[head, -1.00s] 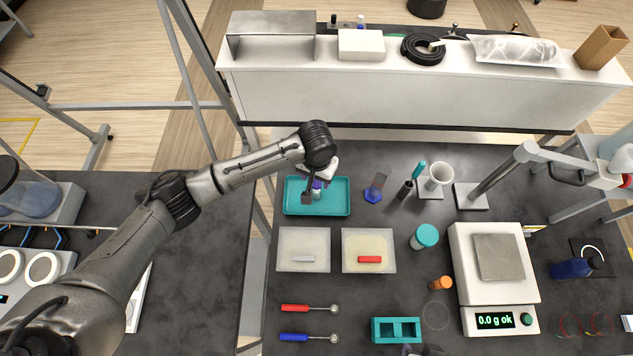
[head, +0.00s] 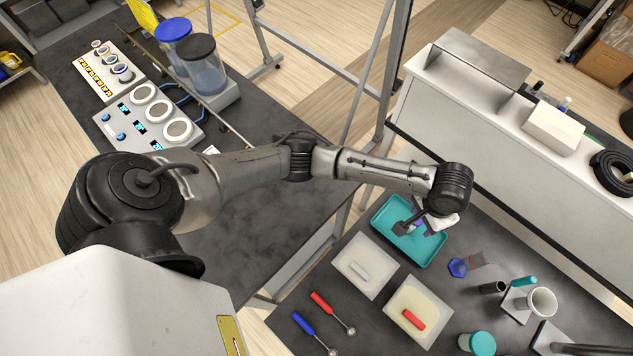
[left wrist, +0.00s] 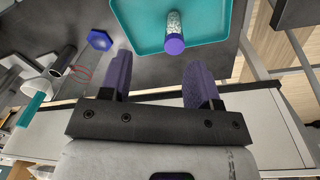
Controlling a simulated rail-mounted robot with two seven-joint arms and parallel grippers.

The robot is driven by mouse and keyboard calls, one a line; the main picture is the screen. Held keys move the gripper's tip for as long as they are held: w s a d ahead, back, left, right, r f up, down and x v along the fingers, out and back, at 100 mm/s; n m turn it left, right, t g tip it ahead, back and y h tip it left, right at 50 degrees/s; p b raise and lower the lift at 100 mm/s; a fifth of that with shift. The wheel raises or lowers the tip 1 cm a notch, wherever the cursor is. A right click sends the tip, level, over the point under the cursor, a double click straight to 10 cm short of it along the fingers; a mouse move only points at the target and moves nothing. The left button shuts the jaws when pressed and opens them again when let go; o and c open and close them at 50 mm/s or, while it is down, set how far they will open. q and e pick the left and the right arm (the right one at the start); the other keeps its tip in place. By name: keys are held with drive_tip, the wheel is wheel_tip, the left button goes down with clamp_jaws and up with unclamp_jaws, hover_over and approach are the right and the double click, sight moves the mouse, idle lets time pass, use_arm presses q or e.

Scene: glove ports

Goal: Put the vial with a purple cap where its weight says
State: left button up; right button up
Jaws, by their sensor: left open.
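The vial with a purple cap (left wrist: 174,36) lies in the teal tray (left wrist: 138,38), its cap pointing toward my gripper in the left wrist view. In the head view the tray (head: 432,254) is at the right of centre, and my left gripper (head: 416,224) is over it, largely hiding the vial. In the left wrist view my left gripper (left wrist: 158,78) is open, its two purple-padded fingers apart and nothing between them. The vial is ahead of the fingertips. My right gripper is not in view, nor is the scale now.
Two shallow trays, one with a white bar (head: 359,271) and one with a red bar (head: 413,319), sit in front of the teal tray. Red (head: 321,303) and blue (head: 304,322) scoops lie nearby. A blue hexagonal piece (head: 457,268) and a white cup (head: 541,302) stand to the right.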

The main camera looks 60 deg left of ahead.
use_arm(q)
drive_tip(key=s+d+f, duration=0.1)
drive_tip(key=s, duration=0.2)
drive_tip(key=s+d+f+m+h, duration=0.1)
drive_tip(key=s+f, duration=0.1)
drive_tip(key=s, duration=0.1)
drive_tip(key=s+d+f+t+h, duration=0.1)
drive_tip(key=s+f, duration=0.1)
drive_tip(key=s, duration=0.1)
drive_tip(key=shift+s+d+m, duration=0.15)
drive_tip(key=shift+d+m, duration=0.15)
drive_tip(key=shift+d, duration=0.05)
drive_tip(key=shift+t+h, duration=0.3)
drive_tip(key=shift+t, duration=0.2)
drive_tip(key=s, duration=0.3)
drive_tip(key=s+a+f, duration=0.1)
drive_tip(key=s, duration=0.1)
drive_tip(key=s+a+t+y, duration=0.1)
drive_tip(key=s+a+y, duration=0.2)
drive_tip(key=s+a, duration=0.7)
drive_tip(key=s, duration=0.4)
drive_tip(key=shift+s+a+n, duration=0.15)
drive_tip(key=shift+a+n, duration=0.25)
